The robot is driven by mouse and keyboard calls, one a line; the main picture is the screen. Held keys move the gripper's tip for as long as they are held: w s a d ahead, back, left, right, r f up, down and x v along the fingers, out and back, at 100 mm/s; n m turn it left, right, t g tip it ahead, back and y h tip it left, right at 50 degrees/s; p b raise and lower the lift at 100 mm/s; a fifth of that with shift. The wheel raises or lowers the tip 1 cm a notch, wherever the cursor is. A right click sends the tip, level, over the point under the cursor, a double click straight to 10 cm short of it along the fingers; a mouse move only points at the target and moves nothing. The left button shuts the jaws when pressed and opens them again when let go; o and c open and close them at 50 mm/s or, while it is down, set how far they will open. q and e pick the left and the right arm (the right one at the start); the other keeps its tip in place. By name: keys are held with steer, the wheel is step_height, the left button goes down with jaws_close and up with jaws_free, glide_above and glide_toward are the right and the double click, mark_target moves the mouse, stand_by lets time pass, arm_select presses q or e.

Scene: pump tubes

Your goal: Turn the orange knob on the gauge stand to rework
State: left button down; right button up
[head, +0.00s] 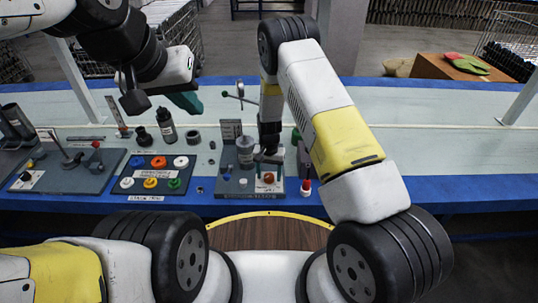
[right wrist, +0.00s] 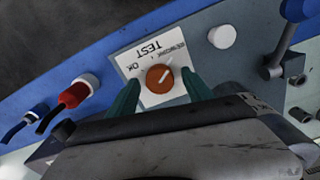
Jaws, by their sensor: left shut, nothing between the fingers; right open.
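The gauge stand (head: 234,188) is a grey-blue board at the middle of the bench. Its orange knob (head: 268,177) sits on a white label near the front right; it also shows in the right wrist view (right wrist: 158,79). There the label (right wrist: 152,50) reads TEST, OK and REWORK upside down, and the knob's white mark slants to the upper right, toward the REWORK side. My right gripper (right wrist: 161,77) is open, with one green finger on each side of the knob; contact cannot be told. My left gripper (head: 187,103) is shut and empty above the bench's back left.
A dark board with coloured rings (head: 152,175) lies left of the stand. A black bottle (head: 166,126) stands behind it. A red-capped item (head: 306,187) stands just right of the stand. The right half of the bench (head: 450,150) is clear.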

step_height(320, 180, up, 8)
steer(key=shift+f, duration=0.2)
stand_by(0.4)
steer(key=shift+r, duration=0.3)
step_height(320, 180, up, 14)
steer(key=t+y, duration=0.1)
glide_above(269, 176)
steer(key=d, duration=0.3)
steer(key=s+d+r+n+t+y, duration=0.1)
steer(key=s+d+r, duration=0.1)
steer(key=s+r, duration=0.35)
steer(key=s+d+r+t, duration=0.1)
steer(key=s+d+r, duration=0.15)
steer(key=r, duration=0.65)
steer(key=s+d+r+n+t, duration=0.1)
steer(key=s+d+r, duration=0.2)
steer(key=s, duration=0.6)
steer(key=s+d+r+t, duration=0.2)
steer(key=s+d+r, duration=0.1)
steer(key=s+r, duration=0.5)
steer(key=shift+s+d+n, duration=0.35)
steer(key=shift+s+n, duration=0.05)
steer(key=shift+s, duration=0.25)
